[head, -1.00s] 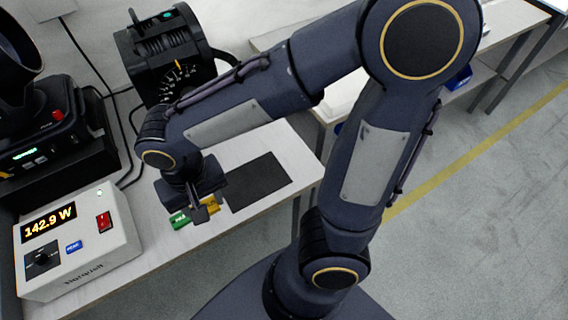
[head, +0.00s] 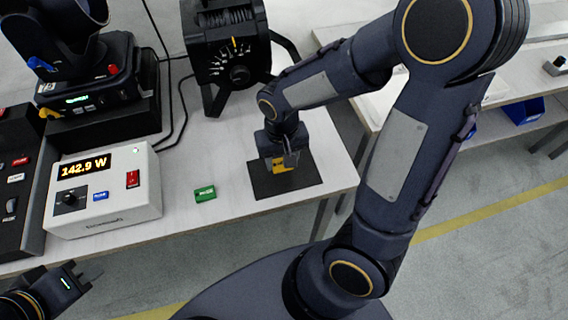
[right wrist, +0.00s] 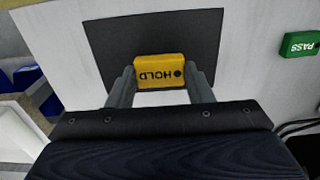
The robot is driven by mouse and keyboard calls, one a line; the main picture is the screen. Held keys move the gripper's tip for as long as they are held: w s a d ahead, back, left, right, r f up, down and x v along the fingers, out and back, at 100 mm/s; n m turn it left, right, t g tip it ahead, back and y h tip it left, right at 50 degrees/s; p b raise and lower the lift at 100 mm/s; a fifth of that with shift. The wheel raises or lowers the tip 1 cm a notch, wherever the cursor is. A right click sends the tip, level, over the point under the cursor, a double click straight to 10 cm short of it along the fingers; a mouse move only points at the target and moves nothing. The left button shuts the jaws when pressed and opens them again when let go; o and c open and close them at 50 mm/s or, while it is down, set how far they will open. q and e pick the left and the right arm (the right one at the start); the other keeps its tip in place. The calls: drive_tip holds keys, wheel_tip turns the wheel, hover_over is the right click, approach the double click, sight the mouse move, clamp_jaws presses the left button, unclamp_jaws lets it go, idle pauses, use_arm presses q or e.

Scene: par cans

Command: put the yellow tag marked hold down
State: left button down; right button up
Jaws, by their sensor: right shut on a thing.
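The yellow tag marked HOLD (right wrist: 158,70) is between the fingers of my right gripper (right wrist: 160,84), which is shut on it. In the head view the yellow tag (head: 283,165) shows partly behind my right gripper (head: 290,160), over the dark mat (head: 262,186). The mat also shows in the right wrist view (right wrist: 110,42), behind the tag. I cannot tell whether the tag touches the mat. My left gripper (head: 84,275) is at the lower left of the head view, off the table's front edge, its fingers apart and empty.
A green tag (head: 205,193), marked PASS in the right wrist view (right wrist: 300,44), lies left of the mat. A white power meter (head: 105,190) reads 142.9 W. A black par can (head: 228,50) stands behind the mat. The table's front edge is close by.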

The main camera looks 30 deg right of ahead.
drive_tip(key=shift+w+d+f, duration=0.1)
drive_tip(key=shift+d+f, duration=0.1)
drive_tip(key=shift+f, duration=0.05)
drive_tip(key=shift+w+d+f+b, duration=0.1)
drive_tip(key=shift+d+f+b, duration=0.05)
drive_tip(key=shift+f, duration=0.8)
drive_tip(key=shift+w+d+f+b, duration=0.1)
drive_tip(key=shift+f+b, duration=0.05)
drive_tip(key=shift+f, duration=0.75)
drive_tip(key=shift+f, duration=0.2)
drive_tip(key=o, duration=0.9)
drive_tip(key=shift+o, duration=0.2)
drive_tip(key=shift+r, duration=0.15)
